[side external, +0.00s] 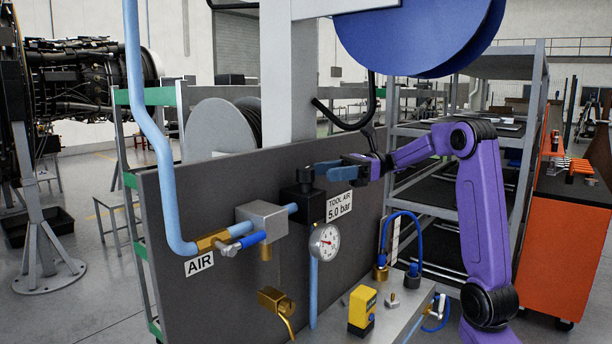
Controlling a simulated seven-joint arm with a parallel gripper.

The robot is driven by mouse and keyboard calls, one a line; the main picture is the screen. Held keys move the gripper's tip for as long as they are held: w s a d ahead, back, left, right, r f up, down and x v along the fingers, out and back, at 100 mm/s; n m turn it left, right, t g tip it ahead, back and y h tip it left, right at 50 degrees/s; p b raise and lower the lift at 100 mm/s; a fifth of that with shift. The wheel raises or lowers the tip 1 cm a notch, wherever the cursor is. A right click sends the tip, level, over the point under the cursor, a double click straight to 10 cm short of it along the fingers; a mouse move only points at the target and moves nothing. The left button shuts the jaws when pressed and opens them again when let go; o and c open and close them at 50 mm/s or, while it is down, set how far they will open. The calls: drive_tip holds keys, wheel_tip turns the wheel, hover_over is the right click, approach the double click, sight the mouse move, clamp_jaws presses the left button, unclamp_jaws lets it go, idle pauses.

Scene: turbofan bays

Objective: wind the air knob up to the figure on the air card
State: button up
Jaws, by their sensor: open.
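The air knob (304,177) is a small black cap on top of a black regulator block (304,204), fixed to the dark upright panel. The air card (339,206), right of the block, reads "TOOL AIR 5.0 bar". A round white gauge (325,241) with a red needle sits below the card; its figures are too small to read. My gripper (319,168) has blue fingers and comes in level from the right. It is open, its fingertips at the upper right of the knob. I cannot tell whether they straddle or touch it.
Blue pipe (158,140), a grey valve block (263,218) and brass fittings (276,300) stand out from the panel (215,290) at left. A yellow device (361,308) and a blue hose (404,216) are on the bench below. A blue reel (415,35) hangs above.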

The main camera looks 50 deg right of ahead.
sight(306, 175)
drive_tip(key=x, duration=0.6)
drive_tip(key=shift+w+a, duration=0.1)
drive_tip(key=shift+a, duration=0.15)
drive_tip(key=c, duration=0.7)
